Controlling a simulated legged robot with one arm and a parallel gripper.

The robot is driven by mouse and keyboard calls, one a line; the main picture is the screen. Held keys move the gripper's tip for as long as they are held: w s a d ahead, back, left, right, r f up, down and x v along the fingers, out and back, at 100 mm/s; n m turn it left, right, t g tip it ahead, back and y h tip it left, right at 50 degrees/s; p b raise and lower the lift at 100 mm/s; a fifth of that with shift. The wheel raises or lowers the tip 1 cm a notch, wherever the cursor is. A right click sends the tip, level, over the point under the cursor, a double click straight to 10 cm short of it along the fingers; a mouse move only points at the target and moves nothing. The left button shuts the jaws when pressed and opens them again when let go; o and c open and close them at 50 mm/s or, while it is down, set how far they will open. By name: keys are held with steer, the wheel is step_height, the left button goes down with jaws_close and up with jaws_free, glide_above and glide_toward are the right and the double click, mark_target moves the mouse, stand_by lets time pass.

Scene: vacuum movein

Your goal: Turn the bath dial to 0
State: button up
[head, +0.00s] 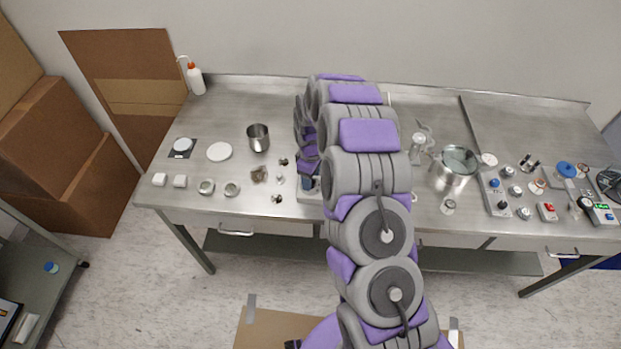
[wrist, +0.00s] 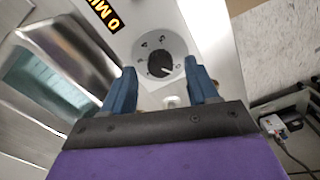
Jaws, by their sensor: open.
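The bath dial (wrist: 159,62) is a black knob on a light round plate with printed marks, on the white front panel of the bath (wrist: 210,25). In the wrist view its pointer line aims toward the lower right; which number it marks is too small to tell. My gripper (wrist: 163,78) is open, its two blue fingers on either side of the dial's lower part in the picture. I cannot tell whether the fingers touch it. In the head view my arm hides the dial and most of the bath; my gripper (head: 308,182) shows beside the arm.
A metal tank (wrist: 60,75) lies left of the panel in the wrist view. On the steel table, a metal cup (head: 258,137) and small dishes stand left of my arm. A metal pot (head: 456,166) and several instruments stand right. Bare table (head: 240,98) lies behind the cup.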

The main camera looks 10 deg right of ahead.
step_height(320, 180, up, 16)
steer(key=p, duration=0.1)
steer(key=shift+f, duration=0.2)
stand_by(0.4)
